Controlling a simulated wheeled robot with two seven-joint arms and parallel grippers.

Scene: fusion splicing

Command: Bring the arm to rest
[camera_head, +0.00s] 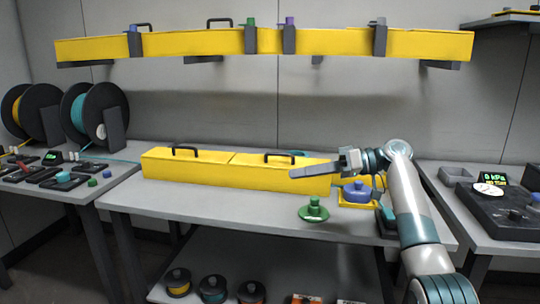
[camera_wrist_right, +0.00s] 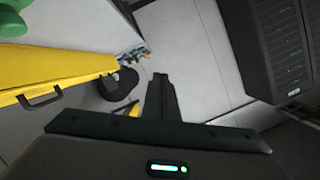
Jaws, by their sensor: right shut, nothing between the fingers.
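My right arm (camera_head: 408,200) comes in from the lower right in the head view. Its gripper (camera_head: 305,171) points left, raised in front of the right end of the long yellow box. The gripper is shut and empty. In the right wrist view the shut fingers (camera_wrist_right: 161,98) show as one dark shape against a pale surface. My left arm and left gripper are not in view.
The yellow box (camera_head: 205,169) with black handles lies on the grey table (camera_head: 235,207). A green knobbed disc (camera_head: 314,211) and a blue knobbed piece (camera_head: 356,192) in a yellow tray sit nearby. An overhead yellow beam (camera_head: 200,45) spans the back. Side benches hold devices.

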